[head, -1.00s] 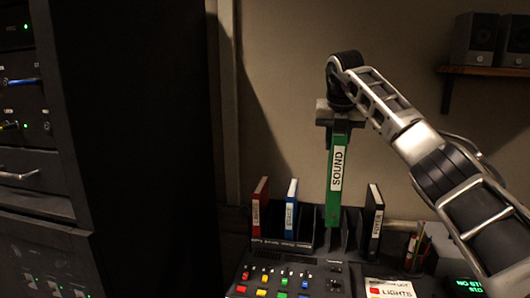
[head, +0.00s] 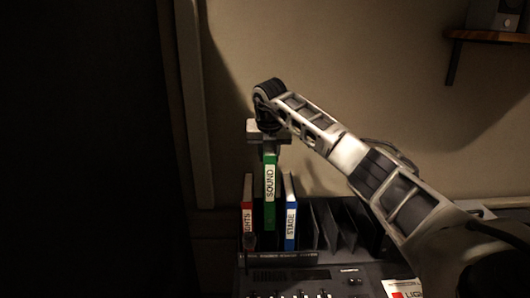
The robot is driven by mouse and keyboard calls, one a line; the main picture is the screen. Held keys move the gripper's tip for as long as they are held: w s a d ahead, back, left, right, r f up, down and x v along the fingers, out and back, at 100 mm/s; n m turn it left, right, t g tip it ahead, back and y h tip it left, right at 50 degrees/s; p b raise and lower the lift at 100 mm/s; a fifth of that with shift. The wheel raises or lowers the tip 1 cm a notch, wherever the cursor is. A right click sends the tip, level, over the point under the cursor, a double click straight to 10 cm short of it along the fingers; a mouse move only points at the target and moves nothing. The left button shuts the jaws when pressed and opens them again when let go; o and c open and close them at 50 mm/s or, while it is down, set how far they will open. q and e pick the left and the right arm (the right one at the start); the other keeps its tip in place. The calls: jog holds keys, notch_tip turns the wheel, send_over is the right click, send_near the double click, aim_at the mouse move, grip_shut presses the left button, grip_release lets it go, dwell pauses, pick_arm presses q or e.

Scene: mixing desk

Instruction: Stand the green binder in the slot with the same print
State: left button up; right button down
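The green binder (head: 270,192), with a white label reading SOUND, hangs upright from my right gripper (head: 269,150). The gripper is shut on its top end. In the picture the binder is between the red binder (head: 247,220) and the blue binder (head: 290,222) labelled STAGE. Its lower end shows higher than theirs, and I cannot tell whether it is inside a slot. The dark slotted rack (head: 335,228) holds the red and blue binders. The slot prints are too small and dark to read. My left gripper is not in view.
The mixing desk (head: 290,276) lies in front of the rack. Empty slots show right of the blue binder. A white card with red (head: 402,288) is at the lower right. My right arm covers the rack's right end. A wall shelf (head: 490,37) is at the upper right.

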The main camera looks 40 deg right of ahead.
notch_tip(320, 180, down, 10)
jog(key=b, duration=0.3)
jog(key=shift+w+r, duration=0.1)
jog(key=shift+r, duration=0.15)
jog(key=shift+f+b, duration=1.05)
jog(key=shift+f, duration=0.1)
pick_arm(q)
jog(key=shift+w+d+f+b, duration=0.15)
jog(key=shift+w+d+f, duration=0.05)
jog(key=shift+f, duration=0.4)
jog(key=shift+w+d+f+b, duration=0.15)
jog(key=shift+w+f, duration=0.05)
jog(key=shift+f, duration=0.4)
pick_arm(e)
jog(key=shift+f, duration=0.4)
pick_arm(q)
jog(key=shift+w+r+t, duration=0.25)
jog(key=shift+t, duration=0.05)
pick_arm(e)
jog(key=shift+w, duration=0.15)
pick_arm(q)
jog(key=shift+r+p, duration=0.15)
jog(key=shift+p, duration=0.15)
pick_arm(e)
jog(key=shift+d, duration=0.1)
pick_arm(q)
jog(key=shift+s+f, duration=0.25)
pick_arm(e)
jog(key=shift+f, duration=0.15)
